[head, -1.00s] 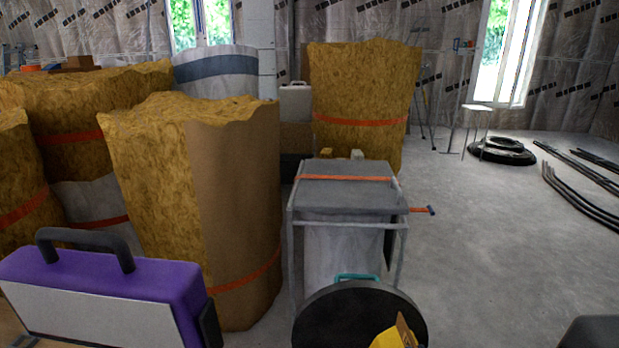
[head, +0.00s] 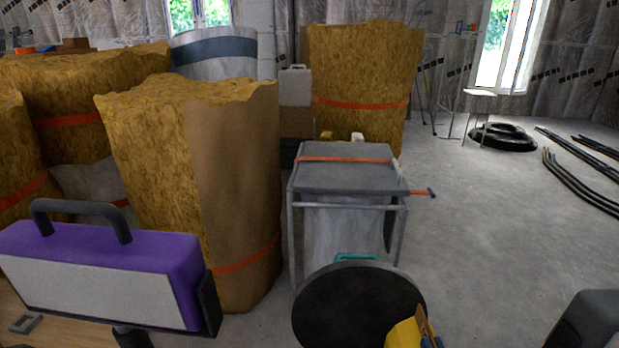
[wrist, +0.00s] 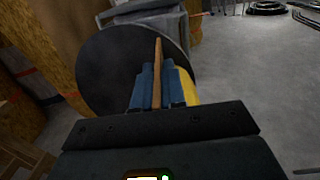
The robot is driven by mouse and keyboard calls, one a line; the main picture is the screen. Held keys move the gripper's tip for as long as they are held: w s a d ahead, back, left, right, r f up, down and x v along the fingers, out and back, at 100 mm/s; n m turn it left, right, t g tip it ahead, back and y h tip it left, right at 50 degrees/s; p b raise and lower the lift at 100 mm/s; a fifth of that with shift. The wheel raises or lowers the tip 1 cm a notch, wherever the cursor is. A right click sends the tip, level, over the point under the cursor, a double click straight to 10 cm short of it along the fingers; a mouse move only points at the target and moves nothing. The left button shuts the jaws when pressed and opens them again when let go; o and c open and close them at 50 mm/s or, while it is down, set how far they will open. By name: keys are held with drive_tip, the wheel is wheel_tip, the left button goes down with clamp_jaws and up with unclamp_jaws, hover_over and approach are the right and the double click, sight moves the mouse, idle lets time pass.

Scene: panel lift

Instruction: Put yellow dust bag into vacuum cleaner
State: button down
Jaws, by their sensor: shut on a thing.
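My gripper (wrist: 158,78) has blue fingers and is shut on the brown card plate of the yellow dust bag. The yellow dust bag (wrist: 184,88) hangs at the right of the plate in the wrist view. In the head view the bag (head: 402,336) shows at the bottom edge, partly cut off. A round black lid with a teal handle, seemingly the vacuum cleaner's (head: 350,305), stands tilted up behind the bag. The bag overlaps the lid's lower right in the head view. The vacuum's body and its opening are out of view below.
A grey bin frame (head: 345,178) with an orange strap stands just behind the lid. Tall insulation rolls (head: 235,190) crowd the left. A purple case (head: 110,270) with a black handle is at front left. The concrete floor (head: 500,230) at right is mostly clear; black hoses lie farther back.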

wheel_tip(320, 180, down, 9)
drive_tip(key=b, duration=0.7)
drive_tip(key=shift+b, duration=0.4)
drive_tip(key=shift+d+r+p, duration=0.1)
drive_tip(key=shift+r+p, duration=0.35)
drive_tip(key=shift+p, duration=0.2)
drive_tip(key=p, duration=0.2)
drive_tip(key=r+p, duration=0.1)
drive_tip(key=p, duration=0.2)
drive_tip(key=shift+s+d+r, duration=0.2)
drive_tip(key=shift+s, duration=0.2)
drive_tip(key=p, duration=0.2)
drive_tip(key=r+p, duration=0.1)
drive_tip(key=shift+s+r+p, duration=0.15)
drive_tip(key=shift+s+p, duration=0.2)
drive_tip(key=r+p, duration=0.1)
drive_tip(key=p, duration=0.1)
drive_tip(key=r+p, duration=0.1)
drive_tip(key=p, duration=0.2)
drive_tip(key=r+p, duration=0.1)
drive_tip(key=p, duration=0.2)
drive_tip(key=shift+s+a+r, duration=0.3)
drive_tip(key=shift+s+r, duration=0.1)
drive_tip(key=shift+s+f, duration=0.1)
drive_tip(key=shift+s, duration=0.05)
